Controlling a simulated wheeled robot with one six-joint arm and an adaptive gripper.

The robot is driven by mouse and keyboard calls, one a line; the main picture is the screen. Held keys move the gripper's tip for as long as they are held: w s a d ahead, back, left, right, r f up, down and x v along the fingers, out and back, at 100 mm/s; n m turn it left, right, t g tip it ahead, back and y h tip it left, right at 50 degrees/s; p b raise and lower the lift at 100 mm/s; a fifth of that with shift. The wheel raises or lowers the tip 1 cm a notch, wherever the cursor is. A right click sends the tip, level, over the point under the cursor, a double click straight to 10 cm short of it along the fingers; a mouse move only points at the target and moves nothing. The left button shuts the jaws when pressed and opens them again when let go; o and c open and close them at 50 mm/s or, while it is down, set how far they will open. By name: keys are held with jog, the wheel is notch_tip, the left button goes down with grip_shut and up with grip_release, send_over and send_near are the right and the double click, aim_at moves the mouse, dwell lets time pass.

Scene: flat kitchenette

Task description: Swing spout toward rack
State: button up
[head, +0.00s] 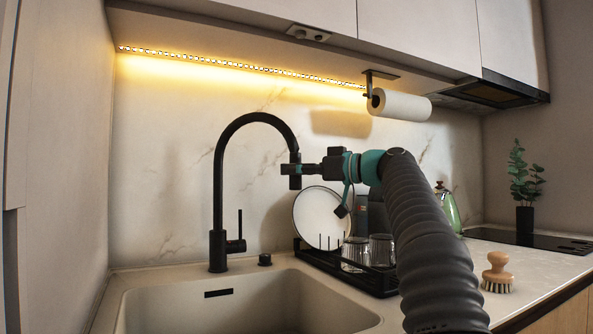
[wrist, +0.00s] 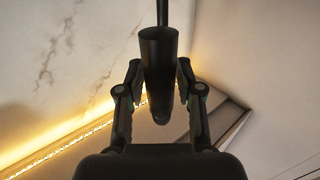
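The black faucet (head: 218,190) stands behind the sink. Its tall spout arcs to the right, and the downturned end hangs near the left side of the dish rack. The black dish rack (head: 374,280) sits on the counter right of the sink. My gripper (head: 293,174) is at the spout's end, reaching in from the right. In the wrist view the spout end (wrist: 158,65) lies between my two fingers, whose tips meet its sides. The gripper looks shut on it. The exact contact is partly hidden behind the spout.
The rack holds a white plate (head: 320,217) and glasses (head: 355,252). The sink basin (head: 240,308) is empty where visible. A paper towel roll (head: 400,105) hangs under the cabinets. A brush (head: 497,272), a green kettle (head: 447,208) and a plant (head: 524,185) stand at the right.

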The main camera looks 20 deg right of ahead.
jog(key=shift+o, duration=0.7)
jog(key=v, duration=1.2)
